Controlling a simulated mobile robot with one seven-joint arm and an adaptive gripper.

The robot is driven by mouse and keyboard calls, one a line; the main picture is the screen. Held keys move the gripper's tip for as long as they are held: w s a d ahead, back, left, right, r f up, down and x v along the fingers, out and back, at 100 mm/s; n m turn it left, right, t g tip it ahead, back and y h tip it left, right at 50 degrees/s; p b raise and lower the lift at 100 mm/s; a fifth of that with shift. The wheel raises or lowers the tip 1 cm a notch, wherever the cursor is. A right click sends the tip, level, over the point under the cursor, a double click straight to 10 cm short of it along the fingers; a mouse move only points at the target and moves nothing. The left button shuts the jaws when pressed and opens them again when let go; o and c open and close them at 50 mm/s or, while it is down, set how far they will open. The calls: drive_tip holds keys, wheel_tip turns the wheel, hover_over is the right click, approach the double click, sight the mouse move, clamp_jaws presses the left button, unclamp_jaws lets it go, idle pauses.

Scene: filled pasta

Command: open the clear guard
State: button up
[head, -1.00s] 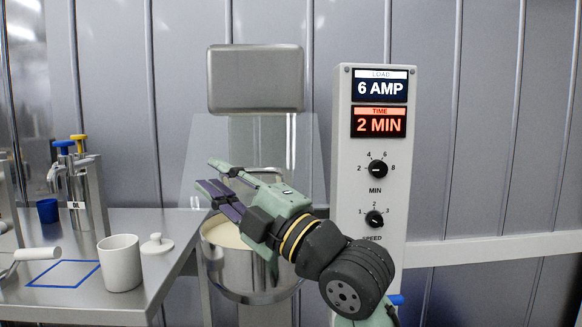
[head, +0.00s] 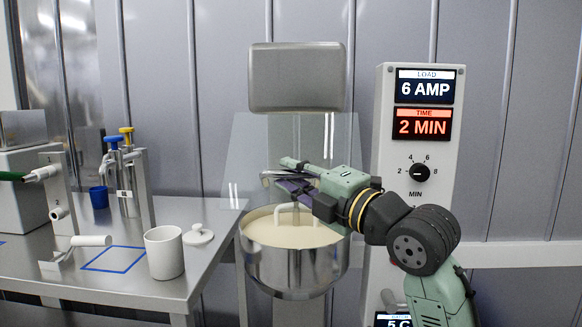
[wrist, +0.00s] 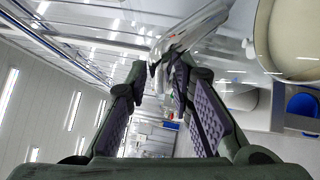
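A shiny metal bar (head: 268,176), which looks like the guard's handle, shows at my fingertips. It also shows in the wrist view (wrist: 195,32), at and beyond the tips. My gripper (head: 285,174) is above the bowl, pointing left. In the wrist view my gripper (wrist: 160,72) has its two purple-padded fingers apart, with the bar's end between or just past the tips. Contact cannot be told.
The control post (head: 385,130) stands right of the bowl, close to my arm, reading 6 AMP and 2 MIN. A steel table (head: 215,222) at left holds a white cup (head: 164,253), a lid (head: 198,235) and dispensers (head: 125,185). A blue cup (head: 99,197) stands farther back.

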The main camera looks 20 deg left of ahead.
drive_tip(key=shift+w+a, duration=0.2)
drive_tip(key=shift+a, duration=0.15)
clamp_jaws()
idle(0.6)
